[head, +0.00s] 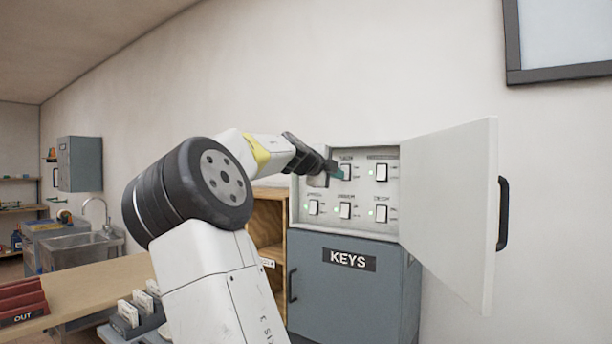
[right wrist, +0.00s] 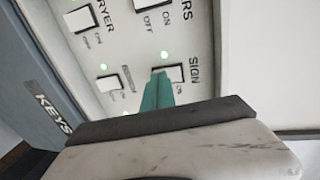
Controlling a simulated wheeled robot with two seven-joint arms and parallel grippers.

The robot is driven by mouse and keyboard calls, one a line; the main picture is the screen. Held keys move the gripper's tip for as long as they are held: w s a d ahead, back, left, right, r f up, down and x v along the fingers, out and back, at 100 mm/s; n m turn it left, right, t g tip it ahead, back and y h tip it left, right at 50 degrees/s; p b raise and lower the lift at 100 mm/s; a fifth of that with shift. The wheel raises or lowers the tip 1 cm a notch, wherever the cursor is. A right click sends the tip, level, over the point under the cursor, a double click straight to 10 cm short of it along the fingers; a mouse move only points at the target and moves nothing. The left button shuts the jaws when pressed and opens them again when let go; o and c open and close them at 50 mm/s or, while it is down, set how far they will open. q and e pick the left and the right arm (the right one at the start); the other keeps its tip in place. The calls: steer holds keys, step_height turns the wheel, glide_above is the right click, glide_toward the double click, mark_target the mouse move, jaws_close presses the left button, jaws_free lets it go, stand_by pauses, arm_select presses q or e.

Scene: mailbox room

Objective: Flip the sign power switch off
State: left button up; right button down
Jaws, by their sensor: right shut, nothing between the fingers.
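The sign power switch (right wrist: 173,73) is a white rocker beside the label SIGN in the right wrist view, partly hidden by my fingertips. In the head view the switch (head: 347,172) is in the upper row of the white switch panel (head: 331,221). My right gripper (right wrist: 158,91) is shut and empty, with its teal fingertips at the switch. The right gripper also shows in the head view (head: 335,170). Whether the tips touch the rocker I cannot tell. My left gripper is not in view.
The panel door (head: 455,210) stands open on the right, with a dark handle. Other white rockers, some with lit green lights, surround the switch. The grey KEYS cabinet (head: 340,300) is below. A wooden shelf (head: 267,222) and a counter (head: 100,290) lie to the left.

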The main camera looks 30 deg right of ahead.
steer(key=shift+w+d, duration=0.1)
steer(key=shift+d, duration=0.1)
steer(key=shift+d, duration=0.1)
steer(key=shift+f, duration=0.15)
stand_by(0.5)
